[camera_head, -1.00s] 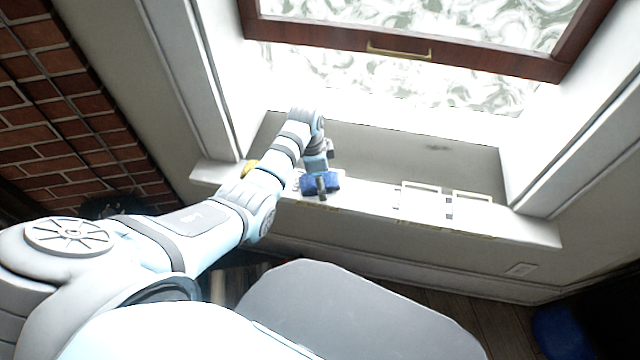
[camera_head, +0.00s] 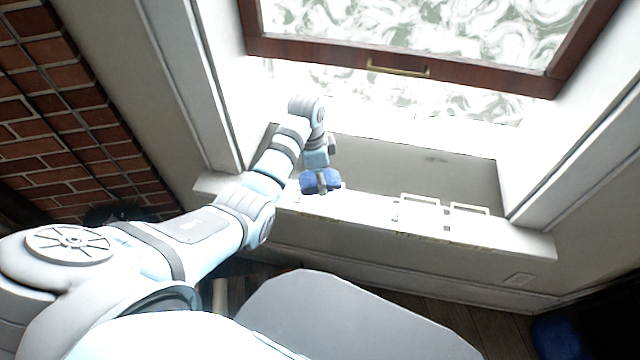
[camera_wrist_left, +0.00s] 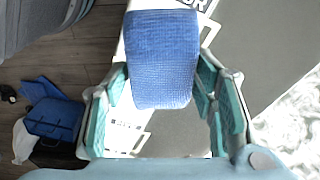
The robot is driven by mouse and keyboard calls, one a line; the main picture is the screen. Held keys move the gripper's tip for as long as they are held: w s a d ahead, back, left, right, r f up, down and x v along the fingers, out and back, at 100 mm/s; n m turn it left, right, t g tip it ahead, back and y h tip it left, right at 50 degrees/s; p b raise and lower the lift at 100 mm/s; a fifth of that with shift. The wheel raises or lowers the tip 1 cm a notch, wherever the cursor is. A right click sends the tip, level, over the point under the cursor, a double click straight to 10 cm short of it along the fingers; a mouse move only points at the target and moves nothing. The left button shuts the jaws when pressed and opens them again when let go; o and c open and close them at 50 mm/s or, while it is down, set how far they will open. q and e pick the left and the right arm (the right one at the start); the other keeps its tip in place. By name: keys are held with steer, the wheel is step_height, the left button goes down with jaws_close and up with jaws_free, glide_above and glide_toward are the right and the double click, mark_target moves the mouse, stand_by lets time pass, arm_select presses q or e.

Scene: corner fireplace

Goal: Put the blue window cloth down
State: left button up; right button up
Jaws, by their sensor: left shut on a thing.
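The blue window cloth (camera_head: 309,181) is a small, folded-looking pad at the left part of the pale window sill (camera_head: 375,208). My left gripper (camera_head: 321,181) is shut on it, pointing down toward the sill. In the left wrist view the blue cloth (camera_wrist_left: 163,60) shows its woven face between the two teal fingers of my left gripper (camera_wrist_left: 163,88). I cannot tell whether the cloth touches the sill or hangs just above it. My right gripper is not in view.
The dark-framed window sash (camera_head: 480,70) with a brass handle (camera_head: 398,70) is above. A brick wall (camera_head: 70,110) stands left. Blue items (camera_wrist_left: 55,118) lie below on the floor.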

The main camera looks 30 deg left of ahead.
arm_select(q)
step_height(320, 180, up, 12)
steer(key=p, duration=0.3)
glide_above(319, 198)
step_height(319, 198, up, 2)
steer(key=p, duration=0.2)
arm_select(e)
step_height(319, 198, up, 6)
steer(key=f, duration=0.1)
arm_select(q)
step_height(319, 198, down, 5)
steer(key=b, duration=0.4)
steer(key=shift+r+b, duration=0.1)
steer(key=shift+b, duration=0.3)
step_height(319, 198, down, 16)
steer(key=b, duration=0.3)
steer(key=shift+r+b, duration=0.25)
steer(key=shift+b, duration=0.15)
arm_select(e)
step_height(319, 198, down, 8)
arm_select(q)
steer(key=shift+f, duration=0.15)
steer(key=o, duration=1.1)
steer(key=shift+o, duration=0.2)
